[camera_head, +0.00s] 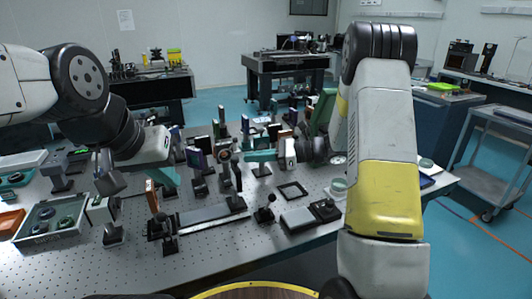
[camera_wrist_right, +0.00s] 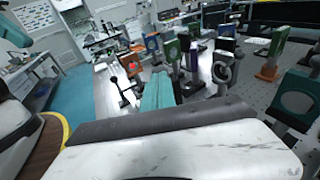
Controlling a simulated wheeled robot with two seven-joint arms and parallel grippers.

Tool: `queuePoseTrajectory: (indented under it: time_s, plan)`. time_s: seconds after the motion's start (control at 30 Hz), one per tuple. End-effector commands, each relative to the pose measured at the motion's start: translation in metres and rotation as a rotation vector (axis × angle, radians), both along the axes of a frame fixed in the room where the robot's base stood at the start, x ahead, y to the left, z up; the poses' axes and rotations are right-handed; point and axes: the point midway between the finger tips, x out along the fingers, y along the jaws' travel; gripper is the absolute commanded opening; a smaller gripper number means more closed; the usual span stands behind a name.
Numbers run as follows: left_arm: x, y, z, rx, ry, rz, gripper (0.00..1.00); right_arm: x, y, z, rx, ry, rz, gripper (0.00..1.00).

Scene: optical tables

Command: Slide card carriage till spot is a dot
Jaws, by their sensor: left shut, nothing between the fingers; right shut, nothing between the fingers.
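A long grey rail (camera_head: 212,213) lies on the perforated table. An upright dark card on a post (camera_head: 238,176) stands at its right end; I take this as the card carriage. An orange-brown upright plate (camera_head: 152,196) stands near its left end. My left gripper (camera_head: 170,177) is shut and empty, above and behind the rail's left part. My right gripper (camera_head: 258,156) is shut and empty, behind and right of the card. Its teal fingers (camera_wrist_right: 157,92) show together in the right wrist view, apart from the nearby posts.
Several mounted optics crowd the table behind the rail. A flat square frame (camera_head: 292,190), a grey box (camera_head: 298,219) and a small dark post (camera_head: 264,214) stand to the right. A tray (camera_head: 40,238) is at left.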

Motion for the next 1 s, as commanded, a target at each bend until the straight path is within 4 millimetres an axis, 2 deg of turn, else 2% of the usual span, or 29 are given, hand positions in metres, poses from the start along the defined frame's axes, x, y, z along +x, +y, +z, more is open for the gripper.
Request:
queuePoseTrajectory:
  time_s: [0.2, 0.57, 0.8, 1.0]
  plan:
    - [0.0, 0.0, 0.0, 0.0, 0.0, 0.0, 0.0, 0.002, 0.014, -0.003, -0.001, 0.001, -0.001, 0.0]
    - [0.0, 0.0, 0.0, -0.001, 0.0, 0.001, 0.0, 0.002, 0.016, -0.002, 0.0, 0.0, -0.001, 0.0]
    - [0.0, 0.0, 0.0, -0.001, 0.0, 0.001, 0.0, -0.008, 0.044, -0.002, 0.001, 0.001, 0.002, 0.0]
    - [0.0, 0.0, 0.0, -0.001, 0.0, 0.001, 0.0, -0.008, 0.046, -0.003, 0.0, 0.001, 0.0, 0.0]
